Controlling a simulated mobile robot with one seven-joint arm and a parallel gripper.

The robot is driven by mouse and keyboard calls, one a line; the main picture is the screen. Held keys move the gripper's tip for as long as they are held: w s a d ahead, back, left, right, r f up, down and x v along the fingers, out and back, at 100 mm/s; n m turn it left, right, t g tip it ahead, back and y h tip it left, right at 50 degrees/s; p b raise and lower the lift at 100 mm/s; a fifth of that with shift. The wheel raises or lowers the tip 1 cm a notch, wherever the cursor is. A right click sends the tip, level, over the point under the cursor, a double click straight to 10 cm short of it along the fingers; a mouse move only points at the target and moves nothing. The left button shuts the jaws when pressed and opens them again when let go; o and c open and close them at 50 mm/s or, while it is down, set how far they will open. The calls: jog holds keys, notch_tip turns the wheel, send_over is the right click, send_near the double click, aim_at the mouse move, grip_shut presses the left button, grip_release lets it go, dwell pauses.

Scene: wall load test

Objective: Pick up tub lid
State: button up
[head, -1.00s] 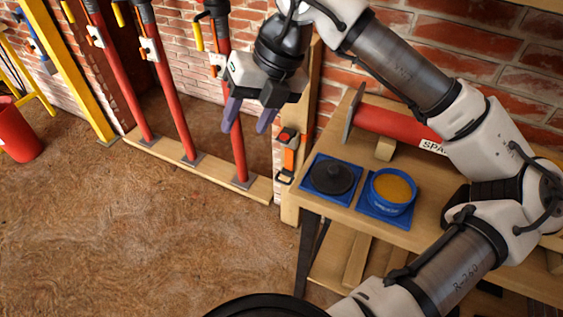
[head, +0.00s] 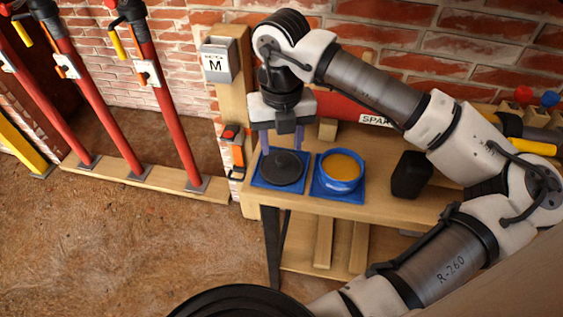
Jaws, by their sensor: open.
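The tub lid (head: 282,170) is a dark round disc with a raised middle. It lies on a blue square mat (head: 258,183) at the left end of the wooden bench. My gripper (head: 281,146) points down at the lid, its two purple fingers apart, one toward each side of it. The fingertips are at or just above the lid's far part; I cannot tell whether they touch it. The blue tub (head: 340,172), open and filled with something orange-yellow, stands on a second blue mat (head: 340,196) just right of the lid.
A dark block (head: 411,175) stands right of the tub on the bench (head: 385,208). A red cylinder (head: 345,106) and a small wooden block (head: 327,129) lie behind, before the brick wall. Red props (head: 165,100) stand at left. The floor (head: 130,250) in front is clear.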

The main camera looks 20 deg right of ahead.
aim_at(282, 158)
jog(key=f, duration=0.1)
jog(key=f+p, duration=0.1)
jog(key=f, duration=0.3)
jog(key=shift+w+d, duration=0.1)
jog(key=shift+w, duration=0.15)
grip_shut()
